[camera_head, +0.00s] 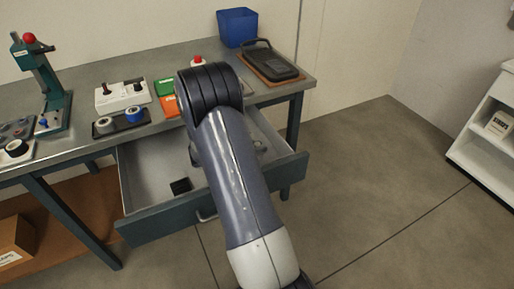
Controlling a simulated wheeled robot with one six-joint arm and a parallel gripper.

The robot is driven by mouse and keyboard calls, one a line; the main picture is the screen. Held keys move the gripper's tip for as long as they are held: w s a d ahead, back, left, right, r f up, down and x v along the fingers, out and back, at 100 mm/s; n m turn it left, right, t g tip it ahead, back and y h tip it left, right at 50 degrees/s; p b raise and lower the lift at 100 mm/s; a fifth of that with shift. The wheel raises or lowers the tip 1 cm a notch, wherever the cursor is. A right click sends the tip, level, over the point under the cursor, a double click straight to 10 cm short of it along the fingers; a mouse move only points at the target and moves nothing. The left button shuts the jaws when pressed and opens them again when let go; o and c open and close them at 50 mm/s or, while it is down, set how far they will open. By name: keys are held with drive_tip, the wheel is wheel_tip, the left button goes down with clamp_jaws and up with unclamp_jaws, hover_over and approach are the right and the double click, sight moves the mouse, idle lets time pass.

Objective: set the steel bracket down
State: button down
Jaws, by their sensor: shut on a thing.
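I cannot make out the steel bracket in this view. My arm rises from the bottom of the picture to a dark ribbed joint over the workbench and covers the middle of the scene. My gripper is hidden behind it, so its fingers and anything between them do not show. Below the bench top, a drawer (146,188) stands pulled open. A small black square item (180,187) lies in its left part. A small grey shape (261,148) shows at the right of my arm, over the drawer; I cannot tell what it is.
The bench top (90,83) holds a green press (47,85), a white box with knobs (122,95), a tape tray (121,124), green and orange boxes (165,88), a blue bin (237,27) and a black case (269,60). A white shelf (490,130) stands right; floor between is clear.

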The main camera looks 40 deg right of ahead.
drive_tip(key=shift+f+b, duration=0.4)
drive_tip(key=shift+b, duration=0.45)
drive_tip(key=c, duration=1.3)
unclamp_jaws()
drive_tip(key=shift+r+p, duration=0.2)
drive_tip(key=shift+p, duration=0.1)
drive_tip(key=r+p, duration=0.1)
drive_tip(key=p, duration=0.1)
drive_tip(key=shift+r+p, duration=0.2)
drive_tip(key=shift+p, duration=0.2)
drive_tip(key=b+v, duration=0.2)
drive_tip(key=v, duration=0.9)
drive_tip(key=shift+a, duration=0.5)
drive_tip(key=shift+f, duration=0.1)
